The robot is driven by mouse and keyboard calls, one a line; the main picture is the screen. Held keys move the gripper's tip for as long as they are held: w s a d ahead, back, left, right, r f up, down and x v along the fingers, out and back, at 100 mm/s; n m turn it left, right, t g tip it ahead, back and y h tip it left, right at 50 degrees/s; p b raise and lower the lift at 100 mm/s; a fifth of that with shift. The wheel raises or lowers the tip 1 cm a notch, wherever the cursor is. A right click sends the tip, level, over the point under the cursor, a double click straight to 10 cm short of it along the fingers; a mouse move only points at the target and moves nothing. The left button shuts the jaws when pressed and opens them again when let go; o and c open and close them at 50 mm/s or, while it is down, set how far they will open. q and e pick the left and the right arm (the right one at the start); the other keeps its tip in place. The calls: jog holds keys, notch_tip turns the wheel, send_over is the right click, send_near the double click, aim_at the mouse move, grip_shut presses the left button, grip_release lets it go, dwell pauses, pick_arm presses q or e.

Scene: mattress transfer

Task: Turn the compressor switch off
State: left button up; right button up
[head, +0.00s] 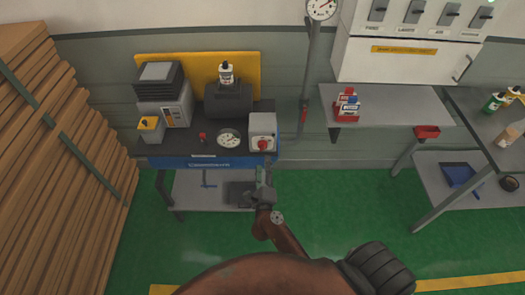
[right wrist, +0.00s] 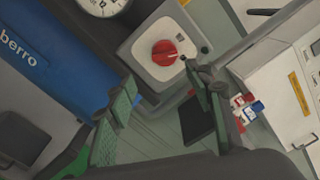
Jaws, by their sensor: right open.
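The compressor switch is a red round knob (head: 262,144) on a light grey box (head: 263,124) at the right end of the compressor bench (head: 163,147). In the right wrist view the knob (right wrist: 165,52) and its box (right wrist: 148,75) lie just beyond my fingertips. The knob has a raised grip bar that looks tilted in that view. My right gripper (head: 265,172) is open and empty, below and in front of the box; in the wrist view its green-padded fingers (right wrist: 165,98) are spread apart, not touching the knob. My left gripper is not in view.
A round gauge (head: 229,138) and a small red part (head: 202,138) sit left of the switch box. A vertical pipe (head: 308,80) stands to the right. Stacked boards (head: 50,170) fill the left. Green floor is open in front.

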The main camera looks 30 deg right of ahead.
aim_at(263, 149)
jog(key=shift+m, duration=0.4)
jog(key=x, duration=0.4)
jog(key=r+x, duration=0.1)
jog(key=x, duration=0.2)
jog(key=shift+r, duration=0.1)
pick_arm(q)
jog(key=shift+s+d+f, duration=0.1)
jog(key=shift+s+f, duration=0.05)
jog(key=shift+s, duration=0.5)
pick_arm(e)
jog(key=shift+w+d, duration=0.2)
jog(key=shift+w, duration=0.15)
jog(key=c, duration=1.1)
jog(key=shift+c, duration=0.3)
